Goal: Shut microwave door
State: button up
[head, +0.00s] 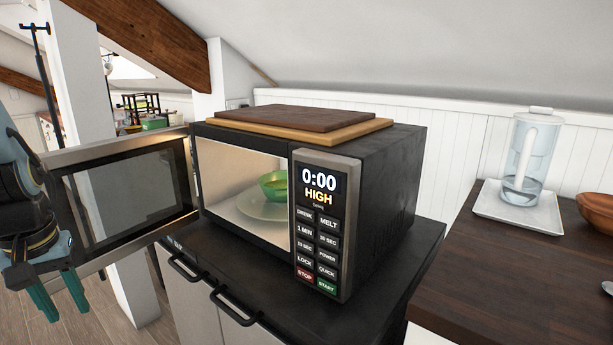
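The microwave (395,190) stands on a dark cabinet top. Its door (122,190) is swung wide open to the left, with its window and metal frame showing. Inside, a green bowl (272,187) rests on a pale round plate (255,207). The control panel (319,228) reads 0:00 HIGH. My gripper (62,305) is at the left edge, in front of the door's outer end, pointing down. Its two teal fingers are apart with nothing between them. I cannot tell whether my gripper or arm touches the door, and they hide its left end.
Cutting boards (300,118) lie on top of the microwave. The cabinet (200,295) below has black handles. To the right, a wooden counter (520,280) holds a water pitcher (528,160) on a white tray (487,205) and a brown bowl (597,212). A white post (85,90) stands behind the door.

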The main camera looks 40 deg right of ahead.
aim_at(89, 259)
jog(key=i+j, duration=0.2)
jog(key=j, duration=0.2)
jog(key=i+j, duration=0.2)
jog(key=j, duration=0.15)
jog(key=i+j, duration=0.15)
jog(key=j, duration=0.25)
jog(key=i+j, duration=0.2)
jog(key=j, duration=0.15)
jog(key=i+j, duration=0.2)
jog(key=j, duration=0.2)
jog(key=i+j, duration=0.2)
jog(key=j, duration=0.2)
